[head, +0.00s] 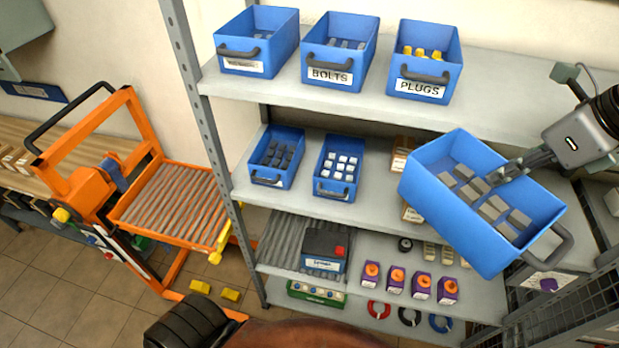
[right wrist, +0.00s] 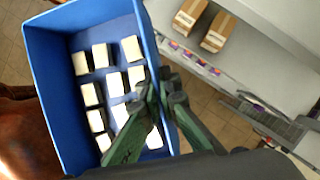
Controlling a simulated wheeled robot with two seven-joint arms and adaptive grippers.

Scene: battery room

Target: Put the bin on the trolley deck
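A blue bin (head: 484,235) with several grey blocks in it hangs tilted in the air in front of the shelves, at the right of the head view. My right gripper (head: 508,168) is shut on its far-side wall, with the fingers over the rim. The right wrist view shows the fingers (right wrist: 163,92) closed at the rim of the bin (right wrist: 55,100), whose blocks look pale there. The orange trolley stands at the left, and its ribbed roller deck (head: 172,203) is empty. My left gripper is not in view.
A grey shelf rack fills the middle and right; its post (head: 205,120) stands between trolley and bin. Blue bins marked BOLTS (head: 333,75) and PLUGS (head: 420,92) stand on top, with smaller bins below. A battery (head: 324,250) sits lower. Yellow blocks (head: 230,295) lie by the trolley.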

